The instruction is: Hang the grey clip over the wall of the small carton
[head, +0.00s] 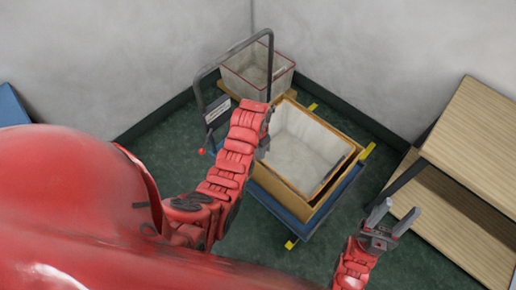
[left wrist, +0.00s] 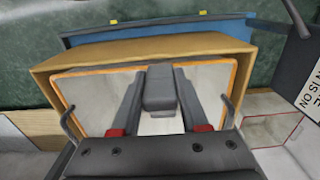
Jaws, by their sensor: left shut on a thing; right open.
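My left gripper (head: 265,142) is over the left side of a tan carton (head: 318,208) with an orange rim and pale inside. In the left wrist view its fingers (left wrist: 158,82) are shut on the grey clip (left wrist: 158,95), a dark grey block, with the orange-rimmed carton (left wrist: 145,47) beyond. The clip cannot be told apart from the gripper in the head view. A smaller pale carton (head: 239,84) with a red rim stands behind; I cannot tell for certain which is the small carton. My right gripper (head: 378,214) is open and empty, right of the tan carton.
The tan carton rests on a blue trolley (head: 347,193) with a tall dark handle (head: 233,50) carrying a sign (head: 217,110). The handle rises close to my left arm. A wooden shelf unit (head: 480,130) stands at right. Green floor (head: 272,240) is clear in front.

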